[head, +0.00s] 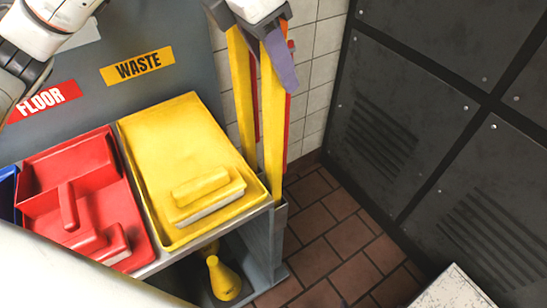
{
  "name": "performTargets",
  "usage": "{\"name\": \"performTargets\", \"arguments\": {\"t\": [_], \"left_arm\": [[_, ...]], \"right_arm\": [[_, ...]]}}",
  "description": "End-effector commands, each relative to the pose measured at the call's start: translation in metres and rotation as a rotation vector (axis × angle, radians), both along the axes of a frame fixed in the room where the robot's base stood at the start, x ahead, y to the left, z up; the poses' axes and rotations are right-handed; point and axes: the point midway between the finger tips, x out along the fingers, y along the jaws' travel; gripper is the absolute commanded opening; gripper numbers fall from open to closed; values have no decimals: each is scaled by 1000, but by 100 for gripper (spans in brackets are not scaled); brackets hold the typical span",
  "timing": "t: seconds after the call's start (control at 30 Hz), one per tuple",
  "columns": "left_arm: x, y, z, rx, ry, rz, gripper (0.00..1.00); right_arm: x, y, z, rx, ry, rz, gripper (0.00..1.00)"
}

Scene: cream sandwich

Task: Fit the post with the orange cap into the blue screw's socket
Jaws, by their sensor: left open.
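Neither the post with the orange cap nor the blue screw with its socket can be made out in the head view. My left arm comes in at the top left corner. My left gripper (12,88) is at the left edge, partly cut off, beside the red FLOOR label. It is open, and I see nothing held in it.
A grey cart holds a red dustpan set (85,200) and a yellow tray (160,125) with a yellow brush (208,187). A yellow bottle (222,280) stands below. Yellow handles (271,120) hang beside it. Dark panels (420,80) close off the right; the tiled floor (335,240) between is clear.

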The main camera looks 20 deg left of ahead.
Motion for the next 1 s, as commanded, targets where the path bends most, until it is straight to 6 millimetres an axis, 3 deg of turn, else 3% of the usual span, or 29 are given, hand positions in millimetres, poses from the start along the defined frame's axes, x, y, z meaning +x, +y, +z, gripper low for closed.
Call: {"name": "performTargets", "arguments": {"t": [0.07, 0.3, 1.0], "left_arm": [[0, 0, 0, 0, 0, 0, 42], [0, 0, 1, 0, 0, 0, 1], [0, 0, 1, -1, -1, 0, 0]], "right_arm": [[0, 0, 0, -1, 0, -1, 100], [-1, -1, -1, -1, 2, -1, 100], [-4, -1, -2, -3, 9, 0, 100]]}}
